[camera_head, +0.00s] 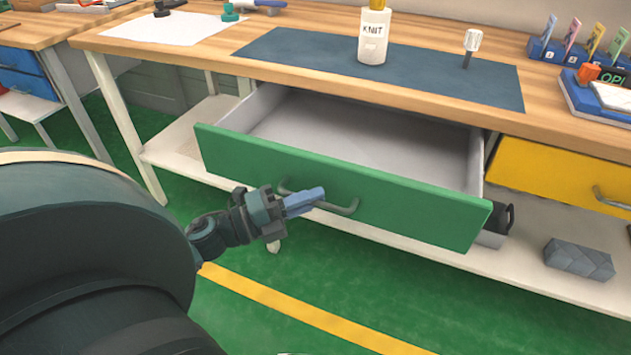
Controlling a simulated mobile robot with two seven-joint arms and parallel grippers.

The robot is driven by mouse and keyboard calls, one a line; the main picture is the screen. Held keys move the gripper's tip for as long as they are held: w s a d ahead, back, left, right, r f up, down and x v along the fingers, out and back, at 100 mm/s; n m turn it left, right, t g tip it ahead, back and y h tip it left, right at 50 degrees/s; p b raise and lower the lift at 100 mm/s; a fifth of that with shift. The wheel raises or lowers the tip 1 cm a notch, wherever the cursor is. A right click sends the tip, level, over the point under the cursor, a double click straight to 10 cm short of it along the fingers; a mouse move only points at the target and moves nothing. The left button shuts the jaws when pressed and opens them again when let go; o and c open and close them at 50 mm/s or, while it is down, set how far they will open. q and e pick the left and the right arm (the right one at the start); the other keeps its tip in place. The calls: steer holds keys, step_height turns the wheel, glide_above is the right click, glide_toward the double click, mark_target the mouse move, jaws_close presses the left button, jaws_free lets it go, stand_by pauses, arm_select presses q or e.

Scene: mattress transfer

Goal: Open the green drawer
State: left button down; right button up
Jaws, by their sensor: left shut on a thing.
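The green drawer (400,206) is pulled out from under the wooden workbench, and its empty grey inside (360,132) shows. A grey bar handle (345,208) is fixed to its front. My left gripper (310,200) is at the handle's left part, with its blue fingers shut on it. The fingers hide part of the handle. My right gripper is not in view.
A yellow drawer (560,178) is to the right under the bench. A white bottle marked KNIT (374,38) stands on the dark mat (440,75). A grey block (579,260) lies on the lower shelf. Green floor in front is clear.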

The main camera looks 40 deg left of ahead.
arm_select(q)
steer(key=shift+s+d, duration=0.25)
steer(key=shift+s, duration=0.75)
steer(key=c, duration=1.5)
jaws_free()
steer(key=v, duration=1.3)
steer(key=shift+a+f, duration=0.1)
